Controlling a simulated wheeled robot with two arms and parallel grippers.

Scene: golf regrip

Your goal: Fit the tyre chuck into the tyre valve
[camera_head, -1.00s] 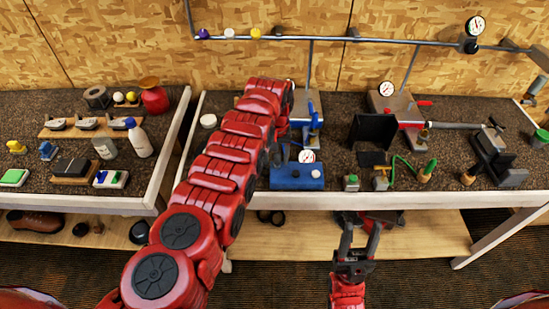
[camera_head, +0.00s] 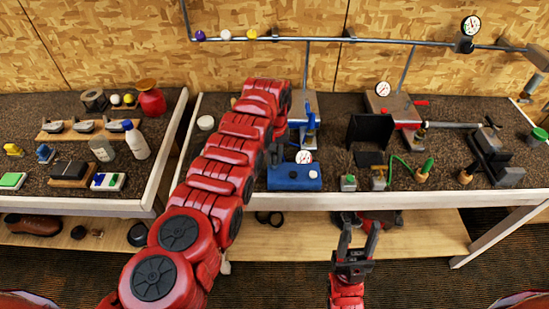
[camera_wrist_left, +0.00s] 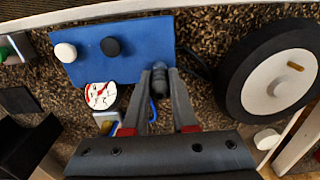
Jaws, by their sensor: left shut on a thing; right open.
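My left gripper (camera_wrist_left: 160,72) is shut on a small dark cylindrical piece, likely the tyre chuck (camera_wrist_left: 160,84), at the edge of the blue box (camera_wrist_left: 120,50). In the head view my left gripper (camera_head: 276,152) is partly hidden by its own arm, just behind the blue box (camera_head: 285,183). A black tyre (camera_wrist_left: 235,85) with a white hub lies to the right in the left wrist view, apart from the held piece. A small tan stub, possibly the valve (camera_wrist_left: 295,66), shows on its hub. My left arm hides the tyre in the head view. My right gripper (camera_head: 358,240) is open and empty before the bench.
The blue box carries a round gauge (camera_wrist_left: 101,95), a white knob and a black knob. A dark hose runs between box and tyre. A black upright panel (camera_head: 371,131) and a green-hosed tool (camera_head: 422,172) stand right of the box. A side bench (camera_head: 60,110) is at left.

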